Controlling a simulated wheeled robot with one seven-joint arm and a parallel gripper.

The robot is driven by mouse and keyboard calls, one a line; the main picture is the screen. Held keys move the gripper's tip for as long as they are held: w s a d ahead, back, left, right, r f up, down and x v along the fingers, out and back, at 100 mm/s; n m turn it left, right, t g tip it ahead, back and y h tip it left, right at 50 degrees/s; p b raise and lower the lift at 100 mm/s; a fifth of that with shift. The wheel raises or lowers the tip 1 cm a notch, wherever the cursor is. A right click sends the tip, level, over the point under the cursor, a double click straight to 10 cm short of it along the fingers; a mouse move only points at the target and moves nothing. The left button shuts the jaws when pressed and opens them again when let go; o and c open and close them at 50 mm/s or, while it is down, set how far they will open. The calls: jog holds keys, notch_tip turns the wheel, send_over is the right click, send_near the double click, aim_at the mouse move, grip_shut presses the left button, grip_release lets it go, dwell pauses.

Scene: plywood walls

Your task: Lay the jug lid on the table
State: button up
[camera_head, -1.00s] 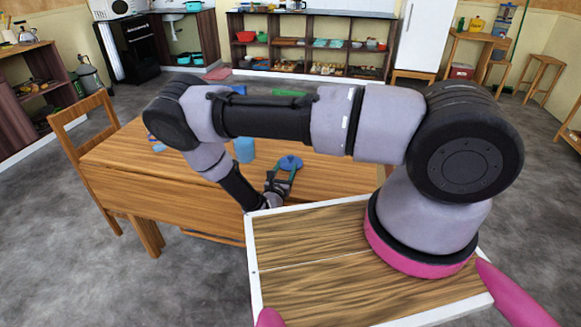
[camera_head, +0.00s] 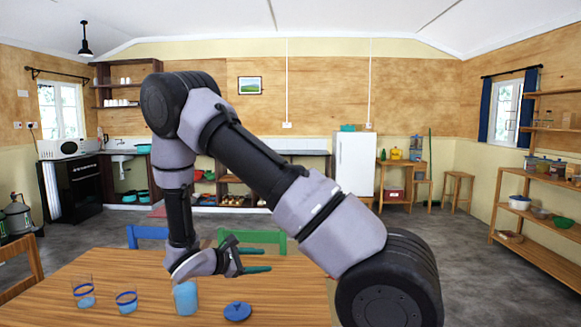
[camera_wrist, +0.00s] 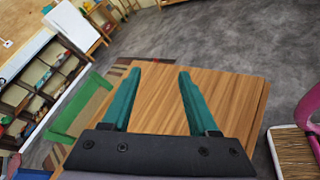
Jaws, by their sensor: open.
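The blue jug lid (camera_head: 237,311), a round disc with a small knob, lies on the wooden table (camera_head: 290,290), to the right of the jug and apart from it. The light blue jug (camera_head: 185,297) stands upright on the table; its top is close behind my wrist in the picture, so I cannot see its rim clearly. My gripper (camera_head: 262,260) is above the table with its green fingers spread and pointing right. In the wrist view my gripper (camera_wrist: 157,72) is open, with nothing between the fingers but the table top beyond.
Two blue-banded glasses (camera_head: 83,292) (camera_head: 126,300) stand left of the jug. A green chair (camera_head: 252,238) and a blue chair (camera_head: 147,234) are at the far side of the table, and a wooden chair (camera_head: 22,270) is at the left. The table's right part is clear.

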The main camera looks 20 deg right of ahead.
jog(key=s+r+m+t+y, duration=0.1)
jog(key=s+r+m+y, duration=0.4)
jog(key=r, duration=0.6)
jog(key=s+r+m+t+y, duration=0.1)
jog(key=s+r+m+y, duration=0.4)
jog(key=s+r+m, duration=0.2)
jog(key=s+d+r+m+t+y, duration=0.1)
jog(key=s+r+m+y, duration=0.4)
jog(key=r, duration=0.9)
jog(key=s+m, duration=0.2)
jog(key=s, duration=0.2)
jog(key=shift+r+y, duration=0.3)
jog(key=shift+r, duration=0.1)
